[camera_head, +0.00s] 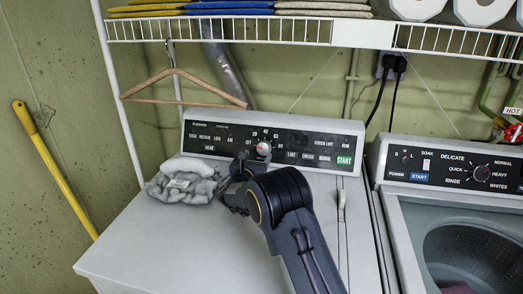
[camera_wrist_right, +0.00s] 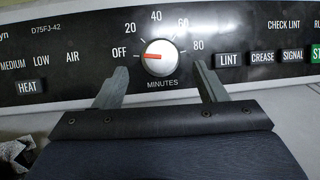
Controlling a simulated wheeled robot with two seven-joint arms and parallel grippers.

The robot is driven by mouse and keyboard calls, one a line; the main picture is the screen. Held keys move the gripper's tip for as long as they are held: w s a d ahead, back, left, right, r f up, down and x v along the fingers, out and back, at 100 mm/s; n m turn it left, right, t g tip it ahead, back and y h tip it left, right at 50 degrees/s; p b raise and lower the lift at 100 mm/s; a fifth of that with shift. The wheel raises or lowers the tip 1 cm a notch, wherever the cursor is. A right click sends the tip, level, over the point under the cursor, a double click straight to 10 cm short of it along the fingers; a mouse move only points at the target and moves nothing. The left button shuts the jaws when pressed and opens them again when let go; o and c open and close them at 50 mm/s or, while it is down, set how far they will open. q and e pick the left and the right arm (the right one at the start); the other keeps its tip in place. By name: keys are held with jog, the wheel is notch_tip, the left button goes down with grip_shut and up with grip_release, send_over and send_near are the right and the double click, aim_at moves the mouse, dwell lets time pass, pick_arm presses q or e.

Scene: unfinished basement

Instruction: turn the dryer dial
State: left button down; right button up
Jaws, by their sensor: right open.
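The dryer dial (camera_wrist_right: 160,57) is a round white-silver knob with a red pointer mark on a black panel. Its red mark points left, toward OFF, in the right wrist view. The dial also shows in the head view (camera_head: 263,148), on the dryer's control panel (camera_head: 210,138). My right gripper (camera_wrist_right: 161,86) is open, with one finger low on each side of the dial and visible gaps between. In the head view my right gripper (camera_head: 251,160) is just in front of the panel, below the dial. My left gripper is not in view.
A washer (camera_head: 450,180) stands at the right. A wire shelf (camera_head: 230,30) with a wooden hanger (camera_head: 180,85) is above.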

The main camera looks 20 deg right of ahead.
aim_at(262, 149)
jog(key=p+x, duration=0.1)
jog(key=x, duration=0.4)
jog(key=shift+w+d+f, duration=0.1)
jog(key=shift+w+d, duration=0.05)
jog(key=shift+d, duration=0.05)
